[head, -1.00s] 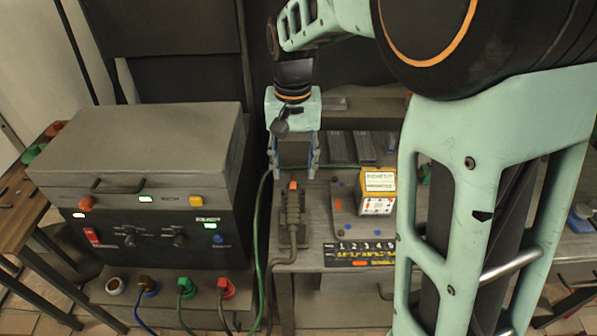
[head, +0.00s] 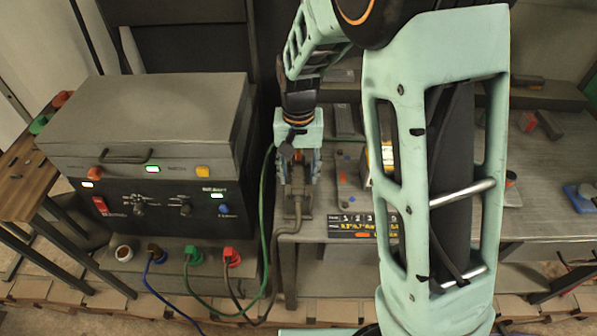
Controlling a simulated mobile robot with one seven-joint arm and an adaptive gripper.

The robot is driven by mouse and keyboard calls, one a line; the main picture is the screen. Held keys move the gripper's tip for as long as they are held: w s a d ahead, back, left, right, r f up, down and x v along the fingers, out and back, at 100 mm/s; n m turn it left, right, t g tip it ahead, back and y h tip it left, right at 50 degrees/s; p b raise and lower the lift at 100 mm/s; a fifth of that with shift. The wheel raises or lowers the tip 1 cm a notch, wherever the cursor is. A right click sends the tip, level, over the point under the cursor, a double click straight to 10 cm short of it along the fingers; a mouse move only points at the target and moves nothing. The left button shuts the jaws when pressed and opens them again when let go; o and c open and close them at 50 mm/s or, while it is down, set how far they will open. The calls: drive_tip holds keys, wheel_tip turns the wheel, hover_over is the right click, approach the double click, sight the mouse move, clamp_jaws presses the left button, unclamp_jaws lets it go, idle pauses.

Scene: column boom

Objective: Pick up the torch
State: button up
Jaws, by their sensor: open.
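The torch (head: 297,208) is a dark grey-brown tool at the left end of the workbench, with its hose running down over the front edge. An orange part showed on its top earlier; my gripper now hides its upper part. My gripper (head: 299,188) points down, open, with its fingers at the torch's far end. From this view I cannot tell whether the fingers are around the torch or still above it.
A grey and black power unit (head: 150,213) with coloured knobs and plugs stands left of the bench. A numbered black strip (head: 356,223) lies right of the torch. My arm partly hides a yellow and white box (head: 388,155). A green cable (head: 265,215) hangs beside the bench.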

drive_tip(key=shift+c, duration=0.4)
drive_tip(key=c, duration=1)
clamp_jaws()
drive_tip(key=shift+r, duration=0.15)
